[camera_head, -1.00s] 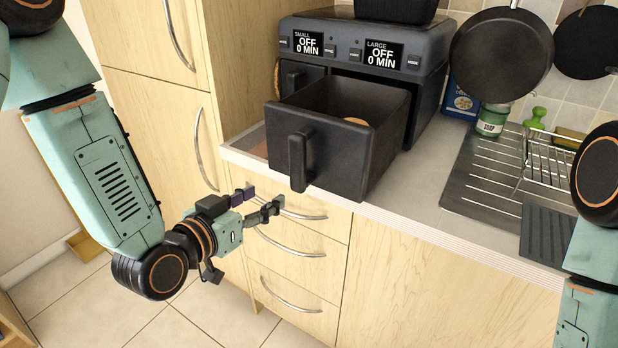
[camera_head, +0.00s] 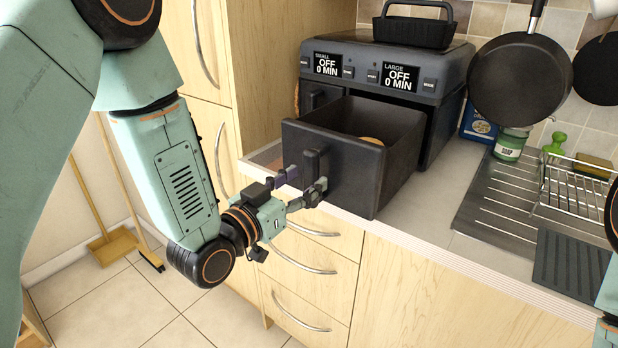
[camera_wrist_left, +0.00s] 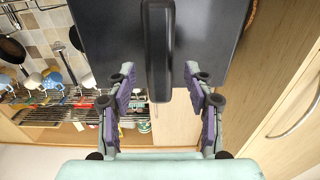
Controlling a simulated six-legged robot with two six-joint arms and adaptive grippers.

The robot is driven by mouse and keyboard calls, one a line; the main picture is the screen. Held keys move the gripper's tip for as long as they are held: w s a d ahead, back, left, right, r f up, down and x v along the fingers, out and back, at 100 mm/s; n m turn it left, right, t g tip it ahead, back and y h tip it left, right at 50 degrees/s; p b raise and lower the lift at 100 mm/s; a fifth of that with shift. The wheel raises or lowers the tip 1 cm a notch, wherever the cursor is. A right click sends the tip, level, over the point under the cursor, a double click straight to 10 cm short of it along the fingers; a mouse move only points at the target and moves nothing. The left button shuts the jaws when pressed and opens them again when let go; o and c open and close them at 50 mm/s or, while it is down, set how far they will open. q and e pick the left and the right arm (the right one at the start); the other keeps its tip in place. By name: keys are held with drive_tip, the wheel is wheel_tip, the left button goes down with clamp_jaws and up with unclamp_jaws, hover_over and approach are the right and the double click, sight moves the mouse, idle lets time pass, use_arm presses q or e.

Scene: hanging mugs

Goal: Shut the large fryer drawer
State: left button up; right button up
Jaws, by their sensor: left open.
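The large fryer drawer (camera_head: 345,165) is pulled out of the right side of the black fryer (camera_head: 385,72) and juts over the counter edge. Something brown lies inside it. Its upright handle (camera_head: 312,172) is on the drawer front. My left gripper (camera_head: 300,186) is open at the handle's lower part, with its fingers on either side of it in the head view. In the left wrist view the drawer front (camera_wrist_left: 208,35) fills the top, and the handle (camera_wrist_left: 158,50) lies between the open fingers (camera_wrist_left: 160,85), with space on both sides. My right gripper is not in view.
The small drawer (camera_head: 318,95) beside it is in the fryer. A black tray (camera_head: 413,32) sits on top of the fryer. A soap jar (camera_head: 510,145), drainer (camera_head: 500,200) and dish rack (camera_head: 575,185) are to the right. Closed cabinet drawers (camera_head: 305,262) are below.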

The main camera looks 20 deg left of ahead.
sight(307, 181)
use_arm(q)
drive_tip(key=shift+w+d, duration=0.15)
drive_tip(key=shift+w, duration=0.3)
drive_tip(key=shift+w+d+f, duration=0.25)
drive_tip(key=shift+w, duration=0.35)
drive_tip(key=shift+w+d+f, duration=0.2)
drive_tip(key=shift+w, duration=0.4)
drive_tip(key=shift+s+a+r, duration=0.1)
drive_tip(key=shift+s+r, duration=0.15)
drive_tip(key=shift+s, duration=0.1)
drive_tip(key=shift+s+a+r, duration=0.15)
drive_tip(key=shift+s, duration=0.15)
drive_tip(key=shift+c, duration=1.4)
drive_tip(key=shift+w+d+f, duration=0.25)
drive_tip(key=shift+w+f, duration=0.05)
drive_tip(key=shift+w, duration=0.25)
drive_tip(key=c, duration=0.4)
drive_tip(key=shift+s+a+r, duration=0.15)
drive_tip(key=shift+s, duration=0.15)
clamp_jaws()
drive_tip(key=shift+w, duration=0.1)
